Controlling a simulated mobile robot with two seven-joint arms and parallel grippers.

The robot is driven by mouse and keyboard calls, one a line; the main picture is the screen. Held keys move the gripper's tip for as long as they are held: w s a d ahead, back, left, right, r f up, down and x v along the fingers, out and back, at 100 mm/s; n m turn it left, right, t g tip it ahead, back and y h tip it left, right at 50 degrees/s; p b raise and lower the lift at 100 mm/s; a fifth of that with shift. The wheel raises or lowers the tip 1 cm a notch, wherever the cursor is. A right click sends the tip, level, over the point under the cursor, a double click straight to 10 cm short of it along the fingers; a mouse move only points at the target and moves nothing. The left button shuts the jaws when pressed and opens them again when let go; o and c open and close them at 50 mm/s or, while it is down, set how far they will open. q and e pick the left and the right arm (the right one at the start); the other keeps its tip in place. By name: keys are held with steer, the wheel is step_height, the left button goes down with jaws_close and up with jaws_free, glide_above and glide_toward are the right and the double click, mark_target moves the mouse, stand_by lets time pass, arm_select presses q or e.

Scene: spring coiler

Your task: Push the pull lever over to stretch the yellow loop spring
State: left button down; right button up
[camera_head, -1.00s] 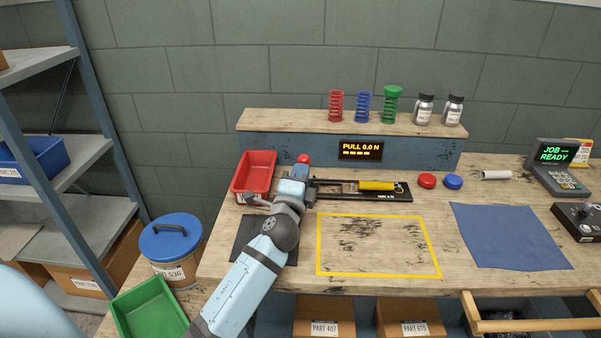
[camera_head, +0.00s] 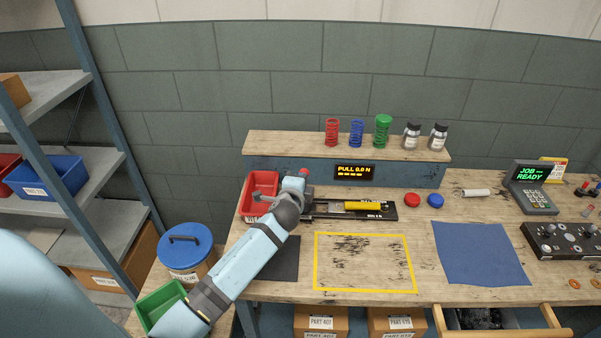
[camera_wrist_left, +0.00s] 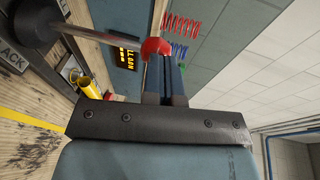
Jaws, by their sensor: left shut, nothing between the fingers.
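The pull lever's red ball knob (camera_head: 304,172) stands at the left end of a black fixture (camera_head: 330,214) on the bench. The yellow loop spring (camera_head: 362,206) lies along the fixture to its right. The display (camera_head: 354,171) behind reads PULL 0.0 N. My left gripper (camera_head: 297,180) is shut and empty, right at the knob. In the left wrist view, the closed fingertips (camera_wrist_left: 168,62) are beside the red knob (camera_wrist_left: 155,47) on its metal rod (camera_wrist_left: 95,34); I cannot tell whether they touch. The wrist partly hides the lever in the head view. My right gripper is out of view.
A red bin (camera_head: 256,186) is close to the left of my wrist. A shelf (camera_head: 270,144) with upright springs and jars stands behind. The yellow-framed area (camera_head: 364,262) in front is clear.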

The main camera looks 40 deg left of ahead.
mark_target(302, 170)
arm_select(q)
steer(key=w, duration=0.1)
steer(key=w+a, duration=0.2)
steer(key=shift+w+r+p, duration=0.2)
steer(key=shift+r+p, duration=0.05)
steer(key=shift+p, duration=0.1)
steer(key=shift+w+a+r, duration=0.1)
steer(key=shift+w+a, duration=0.25)
steer(key=shift+w, duration=0.2)
steer(key=shift+w+a, duration=0.35)
steer(key=shift+w, duration=0.2)
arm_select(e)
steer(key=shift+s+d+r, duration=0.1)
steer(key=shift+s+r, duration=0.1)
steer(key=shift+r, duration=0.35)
arm_select(q)
steer(key=shift+a+r, duration=0.1)
